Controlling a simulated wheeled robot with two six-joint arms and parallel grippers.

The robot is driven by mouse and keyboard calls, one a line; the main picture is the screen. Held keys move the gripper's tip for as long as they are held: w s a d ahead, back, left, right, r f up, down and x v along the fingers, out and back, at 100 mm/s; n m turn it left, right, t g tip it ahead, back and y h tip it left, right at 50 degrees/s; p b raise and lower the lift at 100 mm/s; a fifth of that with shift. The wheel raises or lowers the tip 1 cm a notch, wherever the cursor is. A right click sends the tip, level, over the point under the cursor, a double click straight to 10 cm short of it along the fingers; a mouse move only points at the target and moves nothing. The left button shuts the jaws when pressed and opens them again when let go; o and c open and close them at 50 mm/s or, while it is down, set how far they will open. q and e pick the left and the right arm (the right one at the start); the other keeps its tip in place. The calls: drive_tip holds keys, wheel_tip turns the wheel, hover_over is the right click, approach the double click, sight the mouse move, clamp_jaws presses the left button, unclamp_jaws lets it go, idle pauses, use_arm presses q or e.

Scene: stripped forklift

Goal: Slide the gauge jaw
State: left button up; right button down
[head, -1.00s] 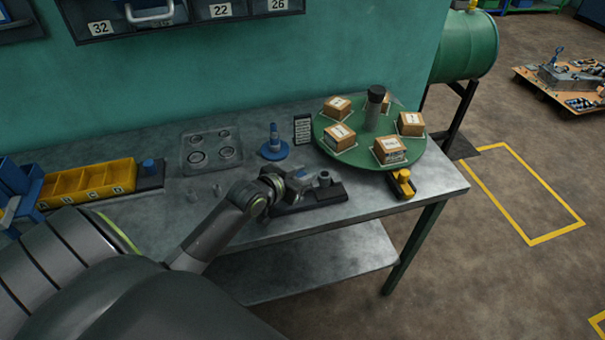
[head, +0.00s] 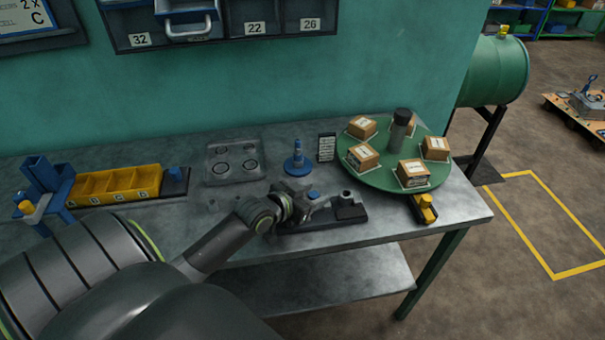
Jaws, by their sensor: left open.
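A gauge with a long dark base (head: 322,224) lies near the front edge of the metal bench. At its right end is a dark block (head: 350,212) with a short grey cylinder on top. My left gripper (head: 314,200) is low over the left and middle part of the gauge, left of that block. It is open, with its fingers small and partly merged with the gauge in the picture. I cannot tell whether they touch the jaw. My right gripper is not in view.
A green turntable (head: 375,177) with several boxes stands at the right, with a yellow-topped item (head: 424,209) in front. A blue spindle (head: 298,160), a small dark sign (head: 327,147), a clear tray (head: 234,160) and yellow bins (head: 115,186) stand behind and left.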

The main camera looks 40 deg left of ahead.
use_arm(q)
drive_tip(key=v, duration=0.8)
drive_tip(key=shift+s, duration=0.35)
drive_tip(key=p+v, duration=0.2)
drive_tip(key=v, duration=0.7)
drive_tip(key=shift+w, duration=0.15)
